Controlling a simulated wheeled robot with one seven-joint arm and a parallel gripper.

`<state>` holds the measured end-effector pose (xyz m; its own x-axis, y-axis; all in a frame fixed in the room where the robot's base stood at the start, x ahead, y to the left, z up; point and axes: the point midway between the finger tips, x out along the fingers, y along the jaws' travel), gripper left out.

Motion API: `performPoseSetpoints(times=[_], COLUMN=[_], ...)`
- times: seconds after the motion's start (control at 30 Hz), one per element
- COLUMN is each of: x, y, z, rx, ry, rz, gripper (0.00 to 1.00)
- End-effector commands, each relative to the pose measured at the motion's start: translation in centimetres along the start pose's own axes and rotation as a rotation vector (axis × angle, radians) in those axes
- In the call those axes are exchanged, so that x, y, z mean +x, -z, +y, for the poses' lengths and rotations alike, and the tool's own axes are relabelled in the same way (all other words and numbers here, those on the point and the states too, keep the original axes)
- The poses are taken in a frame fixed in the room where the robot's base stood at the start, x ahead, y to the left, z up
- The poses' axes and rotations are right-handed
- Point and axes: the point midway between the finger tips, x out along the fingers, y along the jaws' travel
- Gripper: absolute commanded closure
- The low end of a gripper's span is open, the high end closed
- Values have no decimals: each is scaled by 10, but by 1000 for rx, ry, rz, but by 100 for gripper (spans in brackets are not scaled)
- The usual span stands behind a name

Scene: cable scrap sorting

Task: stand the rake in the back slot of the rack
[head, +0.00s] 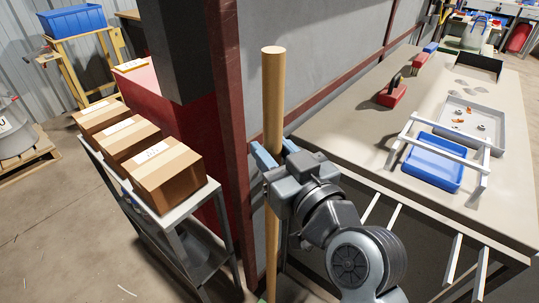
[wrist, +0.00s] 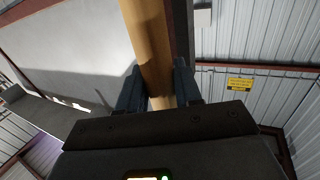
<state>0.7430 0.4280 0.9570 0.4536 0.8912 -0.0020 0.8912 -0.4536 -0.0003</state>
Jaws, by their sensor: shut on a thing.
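The rake's long wooden handle (head: 272,95) stands nearly upright in the head view, in front of the dark red post. My gripper (head: 274,153) is shut on the handle, with its blue-grey fingers on either side. In the wrist view the handle (wrist: 150,45) runs between the two fingers of my gripper (wrist: 159,88). The rake's lower end runs out of the bottom of the head view, so I cannot tell what it touches. I cannot make out the rack or its back slot in either view.
A grey cart (head: 193,201) with several cardboard boxes stands to the left of the handle. A dark red post (head: 232,130) rises close behind it. To the right is a workbench (head: 345,125) with a blue tray (head: 434,163) under a white frame. Open floor lies at the lower left.

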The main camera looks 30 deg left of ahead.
Motion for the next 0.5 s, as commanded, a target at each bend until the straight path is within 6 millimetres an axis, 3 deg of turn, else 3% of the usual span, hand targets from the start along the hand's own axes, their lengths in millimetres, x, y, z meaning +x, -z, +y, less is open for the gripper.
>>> performPoseSetpoints(times=[0.5], x=[6], y=[3], z=[16], rx=[-2], ry=[-2], rz=[7], gripper=[100])
